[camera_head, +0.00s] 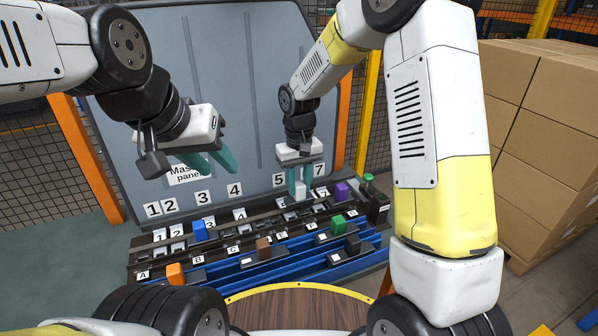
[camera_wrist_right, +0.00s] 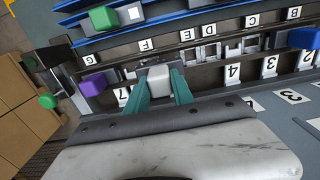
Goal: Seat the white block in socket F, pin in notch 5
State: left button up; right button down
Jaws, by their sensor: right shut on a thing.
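The white block (camera_head: 299,190) is between the teal fingers of my right gripper (camera_head: 299,184), over the right part of the rail assembly. In the right wrist view the white block (camera_wrist_right: 159,78) sits between the fingertips, close behind the F label (camera_wrist_right: 145,45). My right gripper (camera_wrist_right: 160,92) is shut on it. The pin, notch 5 and the inside of socket F are hidden by the block and gripper, so I cannot tell whether the block touches the socket. My left gripper (camera_head: 212,162) is open and empty, raised in front of the grey panel, left of the right gripper.
A purple block (camera_head: 341,191) stands right of the white block, by G. A blue block (camera_head: 200,231) stands at the rail's left. Orange (camera_head: 175,274), brown (camera_head: 263,248) and green (camera_head: 338,222) blocks are on the front rails. Cardboard boxes (camera_head: 550,120) stand at the right.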

aim_at(299, 198)
jog(key=shift+f, duration=2.3)
jog(key=c, duration=1)
grip_release()
jog(key=shift+r, duration=3.85)
